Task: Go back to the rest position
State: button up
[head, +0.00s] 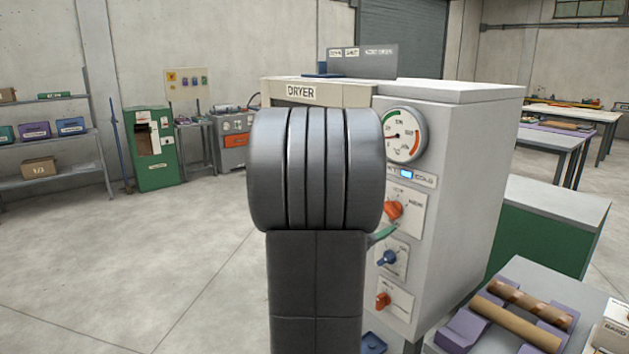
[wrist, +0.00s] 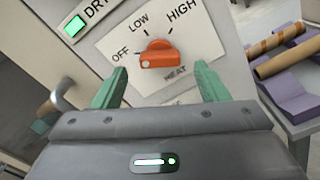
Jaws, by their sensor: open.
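My gripper (wrist: 158,88) is open in the wrist view, its two green fingers apart with nothing between them. It faces the dryer's heat panel. The orange heat knob (wrist: 158,54) shows just beyond and between the fingertips, under the labels OFF, LOW and HIGH. The dryer (head: 455,170) is a grey cabinet in the head view, with its orange heat knob (head: 393,209) on the side panel. In the head view my own dark arm hides the dryer's front, and only a bit of one green finger (head: 382,234) shows beside it.
Below the heat knob are a blue knob (head: 387,258) and another orange knob (head: 382,299). A temperature dial (head: 404,135) sits above. At the lower right, cardboard tubes (head: 515,322) lie on purple supports. A shelf (head: 50,145) stands far left. The left floor is clear.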

aim_at(387, 212)
jog(key=x, duration=0.4)
jog(key=shift+a, duration=0.1)
